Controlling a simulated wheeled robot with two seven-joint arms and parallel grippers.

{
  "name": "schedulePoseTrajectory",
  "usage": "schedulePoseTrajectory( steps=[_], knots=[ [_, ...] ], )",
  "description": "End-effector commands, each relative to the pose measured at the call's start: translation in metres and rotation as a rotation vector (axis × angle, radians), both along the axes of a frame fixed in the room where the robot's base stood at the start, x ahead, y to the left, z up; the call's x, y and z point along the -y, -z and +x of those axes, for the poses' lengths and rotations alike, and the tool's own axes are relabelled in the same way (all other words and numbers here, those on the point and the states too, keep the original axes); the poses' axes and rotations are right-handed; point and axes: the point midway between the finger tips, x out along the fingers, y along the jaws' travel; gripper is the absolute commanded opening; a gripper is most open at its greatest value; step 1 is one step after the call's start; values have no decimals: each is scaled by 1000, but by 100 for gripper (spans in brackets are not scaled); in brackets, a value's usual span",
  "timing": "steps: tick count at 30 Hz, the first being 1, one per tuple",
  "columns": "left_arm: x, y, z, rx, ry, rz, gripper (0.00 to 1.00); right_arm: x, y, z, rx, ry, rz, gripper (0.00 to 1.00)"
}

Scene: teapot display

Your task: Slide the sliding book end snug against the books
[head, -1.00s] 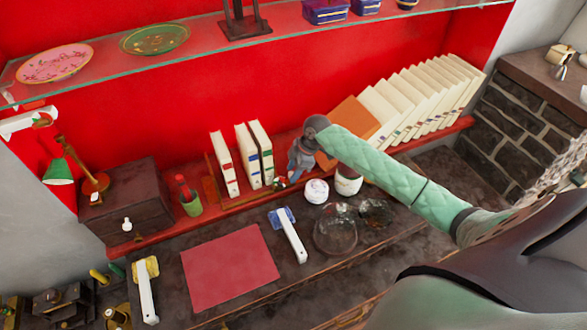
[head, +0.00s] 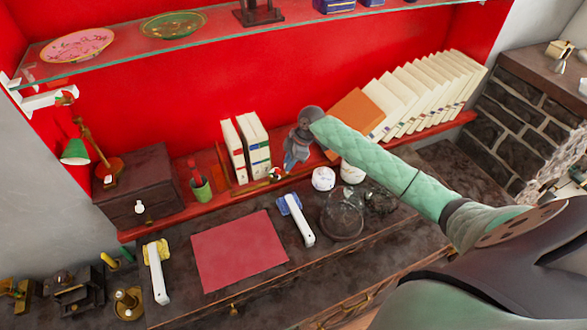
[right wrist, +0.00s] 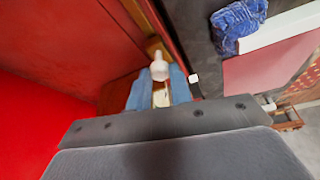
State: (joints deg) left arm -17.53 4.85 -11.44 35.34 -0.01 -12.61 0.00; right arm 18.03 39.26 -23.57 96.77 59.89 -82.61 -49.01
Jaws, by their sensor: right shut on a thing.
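White books (head: 247,147) stand upright, close together, on the red shelf, with a thin brown wooden end panel (head: 219,162) at their left. My right gripper (head: 288,163) is just right of the books, pointing down at the shelf. In the right wrist view its blue fingers (right wrist: 158,92) are shut around a pale, rounded piece (right wrist: 159,70) with wood beside it, which I take as part of the sliding book end. My left gripper is not in view.
A leaning orange book (head: 354,116) and a row of white books (head: 425,95) lie to the right. A green pen pot (head: 201,188) stands left. A glass shelf (head: 230,33) hangs above.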

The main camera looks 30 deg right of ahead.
Motion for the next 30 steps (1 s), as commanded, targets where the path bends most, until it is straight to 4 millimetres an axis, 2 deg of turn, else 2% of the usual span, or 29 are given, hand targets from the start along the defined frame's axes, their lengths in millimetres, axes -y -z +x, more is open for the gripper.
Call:
schedulePoseTrajectory(
  steps=[6, 8, 12, 13, 16, 20, 26, 30],
  knots=[
    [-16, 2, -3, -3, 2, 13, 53, 0, -3, 7, 1, -1, 1, 0],
    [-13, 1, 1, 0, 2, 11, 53, 0, -3, 7, 1, -1, 1, 0],
    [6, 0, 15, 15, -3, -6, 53, 0, -3, 7, 2, -1, 1, 0],
    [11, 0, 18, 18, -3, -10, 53, 0, -3, 7, 2, -1, 1, 23],
    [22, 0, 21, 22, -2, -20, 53, 0, -3, 7, 2, -1, 1, 42],
    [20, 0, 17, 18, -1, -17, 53, 0, -2, 7, 1, 0, 1, 43],
    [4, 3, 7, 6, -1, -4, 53, 1, -3, 7, 1, -1, 0, 43],
    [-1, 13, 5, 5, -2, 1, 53, 6, -13, 6, 4, 1, -1, 43]
  ],
)
